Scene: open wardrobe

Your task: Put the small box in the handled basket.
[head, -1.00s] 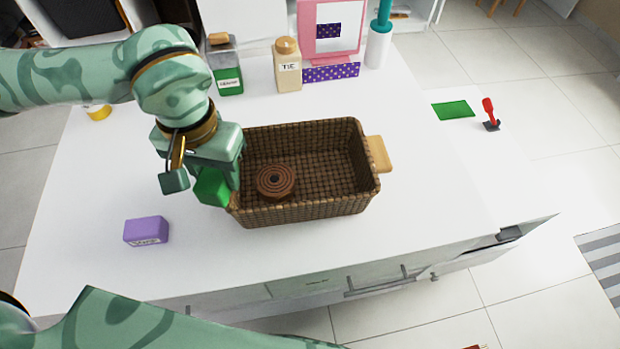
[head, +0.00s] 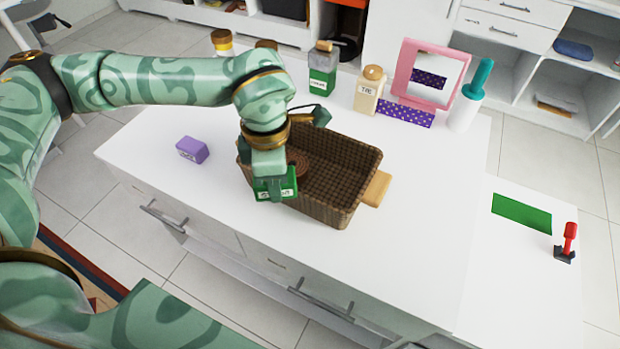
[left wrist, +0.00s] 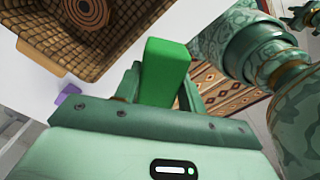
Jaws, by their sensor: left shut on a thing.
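The small box is green (head: 276,190) with a pale label, and my left gripper (head: 268,172) is shut on it. It also shows between the fingers in the left wrist view (left wrist: 165,72). The brown woven handled basket (head: 350,165) stands on the white table; the held box is at its front left side, outside the inner space as seen. The basket shows at the upper left of the wrist view (left wrist: 110,55), apart from the box. Its right wooden handle (head: 377,188) is clear. My left arm hides part of the basket's left end. My right gripper is not seen.
A round brown coil (head: 299,162) lies in the basket. A purple box (head: 192,150) lies left of it. Jars (head: 322,72) (head: 369,90), a pink-framed mirror (head: 428,75) and a white cylinder (head: 464,112) stand behind. The table's right part is mostly free.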

